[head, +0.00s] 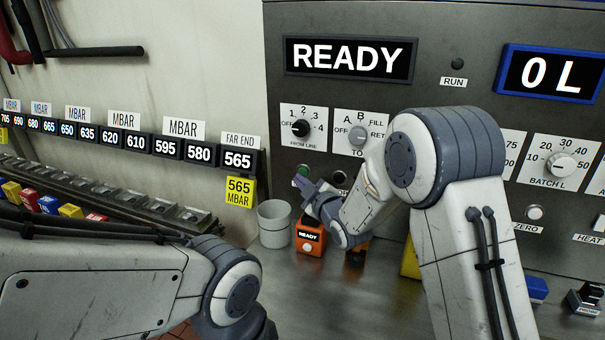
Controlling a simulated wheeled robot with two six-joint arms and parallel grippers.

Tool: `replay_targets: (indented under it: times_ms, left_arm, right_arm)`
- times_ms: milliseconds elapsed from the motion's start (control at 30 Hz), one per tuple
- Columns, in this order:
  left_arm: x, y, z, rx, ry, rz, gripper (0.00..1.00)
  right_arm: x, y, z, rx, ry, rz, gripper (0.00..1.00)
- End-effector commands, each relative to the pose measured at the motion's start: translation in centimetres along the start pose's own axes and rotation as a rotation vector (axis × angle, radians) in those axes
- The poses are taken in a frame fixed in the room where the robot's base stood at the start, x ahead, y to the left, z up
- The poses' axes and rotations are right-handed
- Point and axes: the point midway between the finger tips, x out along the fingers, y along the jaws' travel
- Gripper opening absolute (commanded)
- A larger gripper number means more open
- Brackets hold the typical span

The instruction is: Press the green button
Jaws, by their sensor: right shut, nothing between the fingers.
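A small patch of green, which looks like the green button (303,171), shows on the grey panel below the FROM LINE dial. I cannot tell whether the tips touch the button. My left arm comes in low at the left, and its gripper is out of view.
An orange box (309,238) reading READY and a grey cup (274,223) stand on the metal counter under my right gripper. A dark round button (340,178) is right of the green. Dials (301,128) sit above. The panel display (349,58) reads READY.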

Motion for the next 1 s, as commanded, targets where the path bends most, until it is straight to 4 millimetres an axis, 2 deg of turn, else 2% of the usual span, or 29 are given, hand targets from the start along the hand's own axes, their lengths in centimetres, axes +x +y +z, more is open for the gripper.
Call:
replay_targets:
  times_ms: [1000]
  left_arm:
    - [0.64, -0.05, 0.03, 0.0, 0.0, 0.0, 0.5]
  right_arm:
    - [0.88, 0.6, 0.62, 0.0, 0.0, 0.0, 0.0]
